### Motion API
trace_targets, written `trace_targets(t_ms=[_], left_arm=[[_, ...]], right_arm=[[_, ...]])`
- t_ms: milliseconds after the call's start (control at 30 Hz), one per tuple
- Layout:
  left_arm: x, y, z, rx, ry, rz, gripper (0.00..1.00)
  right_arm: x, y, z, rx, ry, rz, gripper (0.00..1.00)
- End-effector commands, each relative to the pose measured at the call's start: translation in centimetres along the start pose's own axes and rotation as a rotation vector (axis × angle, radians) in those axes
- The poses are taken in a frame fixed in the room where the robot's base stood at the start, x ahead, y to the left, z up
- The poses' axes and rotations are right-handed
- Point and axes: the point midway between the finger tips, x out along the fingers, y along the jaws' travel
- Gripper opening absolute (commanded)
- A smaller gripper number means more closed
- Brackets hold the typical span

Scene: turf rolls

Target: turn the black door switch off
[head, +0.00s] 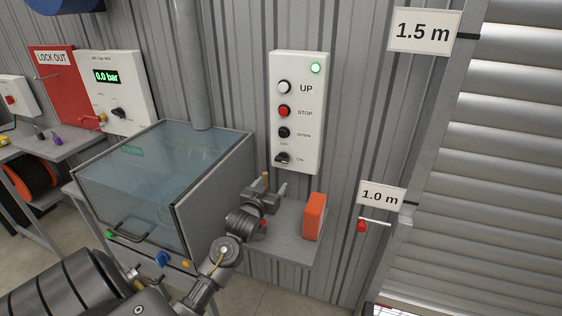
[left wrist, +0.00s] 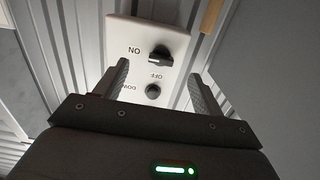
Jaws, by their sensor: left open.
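The black door switch (head: 283,158) is a rotary knob at the bottom of a white control panel (head: 310,130), below the UP, STOP and DOWN buttons. In the left wrist view the knob (left wrist: 160,55) shows upside down, with its handle lying sideways, roughly in line with the ON label; OFF is printed to one side. My left gripper (head: 272,189) is just below the panel in the head view. In the left wrist view its fingers (left wrist: 159,78) are apart and empty, with the panel, knob and DOWN button seen between them. My right gripper is not in view.
A grey shelf (head: 290,247) under the panel carries an orange block (head: 314,217). A clear-lidded cabinet (head: 160,180) stands left of my arm. A roller shutter (head: 500,170) is at right, with a red-handled lever (head: 362,226) beside it. The panel's green lamp (head: 316,68) is lit.

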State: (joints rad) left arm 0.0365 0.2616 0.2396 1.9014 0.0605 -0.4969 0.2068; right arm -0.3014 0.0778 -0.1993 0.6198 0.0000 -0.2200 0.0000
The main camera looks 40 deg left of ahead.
Motion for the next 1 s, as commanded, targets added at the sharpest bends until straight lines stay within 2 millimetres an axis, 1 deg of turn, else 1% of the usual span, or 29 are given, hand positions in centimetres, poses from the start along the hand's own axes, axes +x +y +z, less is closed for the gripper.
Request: trace_targets(t_ms=[33,100,267,367,467,700,800,900,1000], left_arm=[[0.3,-0.4,-1.3,-0.007,0.028,-0.006,0.69],[0.4,-0.7,-2.0,-0.012,0.048,-0.011,0.69],[0.7,-0.8,-2.3,-0.014,0.055,-0.013,0.69],[1.5,-0.8,-2.5,-0.014,0.055,-0.012,0.69],[3.0,-0.8,-2.6,-0.014,0.054,-0.013,0.69],[7.6,-0.8,-2.8,-0.014,0.052,-0.013,0.69],[9.1,-0.8,-2.9,-0.014,0.052,-0.013,0.69],[10.2,-0.8,-2.8,-0.014,0.052,-0.012,0.69],[10.8,-0.8,-2.7,-0.013,0.052,-0.012,0.69]], right_arm=[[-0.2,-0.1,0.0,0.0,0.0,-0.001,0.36],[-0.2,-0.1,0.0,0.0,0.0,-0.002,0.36],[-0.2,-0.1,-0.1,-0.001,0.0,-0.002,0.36],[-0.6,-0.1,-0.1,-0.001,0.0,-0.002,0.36],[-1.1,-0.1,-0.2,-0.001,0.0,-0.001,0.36],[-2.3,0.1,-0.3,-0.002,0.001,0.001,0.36],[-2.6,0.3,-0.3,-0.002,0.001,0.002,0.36],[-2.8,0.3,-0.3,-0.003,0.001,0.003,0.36],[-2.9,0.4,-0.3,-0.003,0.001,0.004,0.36]])
